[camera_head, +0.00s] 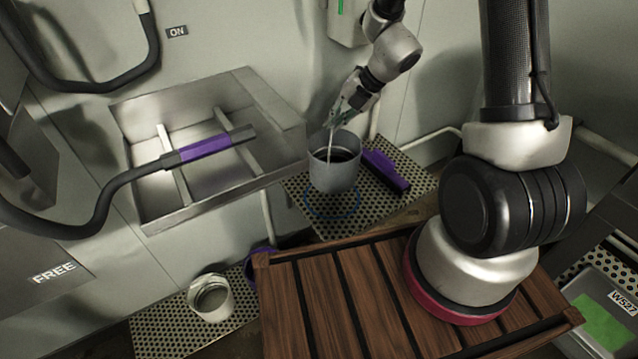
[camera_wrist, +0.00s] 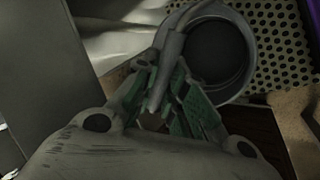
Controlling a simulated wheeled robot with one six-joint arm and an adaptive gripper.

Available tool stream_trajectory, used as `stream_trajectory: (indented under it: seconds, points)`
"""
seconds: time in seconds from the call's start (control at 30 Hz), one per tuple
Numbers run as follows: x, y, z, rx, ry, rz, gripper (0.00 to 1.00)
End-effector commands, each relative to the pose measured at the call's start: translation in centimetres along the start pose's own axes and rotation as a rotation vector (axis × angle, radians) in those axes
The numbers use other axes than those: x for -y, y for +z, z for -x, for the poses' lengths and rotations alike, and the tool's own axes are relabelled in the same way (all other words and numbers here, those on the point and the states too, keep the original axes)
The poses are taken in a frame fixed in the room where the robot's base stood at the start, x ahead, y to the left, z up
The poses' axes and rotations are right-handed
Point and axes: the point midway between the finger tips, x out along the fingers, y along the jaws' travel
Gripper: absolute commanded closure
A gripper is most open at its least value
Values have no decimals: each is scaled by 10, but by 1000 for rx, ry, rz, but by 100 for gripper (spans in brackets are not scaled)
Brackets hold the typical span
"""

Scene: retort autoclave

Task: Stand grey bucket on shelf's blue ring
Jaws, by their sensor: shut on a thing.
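The grey bucket (camera_head: 334,174) hangs upright from my gripper (camera_head: 343,112) in the head view, over the perforated shelf (camera_head: 412,172). In the wrist view, my gripper (camera_wrist: 165,98) has its green-padded fingers shut on the bucket's handle, and the round rim of the bucket (camera_wrist: 247,55) shows beyond them. The blue ring (camera_head: 333,213) is on the perforated shelf, below the bucket in the picture. The bucket hides part of the shelf, and I cannot tell its exact height above the ring.
A purple object (camera_head: 385,171) lies on the shelf just right of the bucket. A slatted wooden surface (camera_head: 335,300) is in front.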

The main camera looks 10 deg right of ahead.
Motion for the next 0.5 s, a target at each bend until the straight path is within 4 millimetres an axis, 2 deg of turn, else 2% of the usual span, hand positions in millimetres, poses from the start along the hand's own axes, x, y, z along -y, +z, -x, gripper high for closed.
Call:
stream_trajectory:
  seconds: [0.2, 0.37, 0.5]
  points:
    - [24, 0, -34, -2, -3, -5, 100]
    - [33, 0, -48, -2, -1, -2, 100]
    - [46, 0, -67, -2, -2, -4, 100]
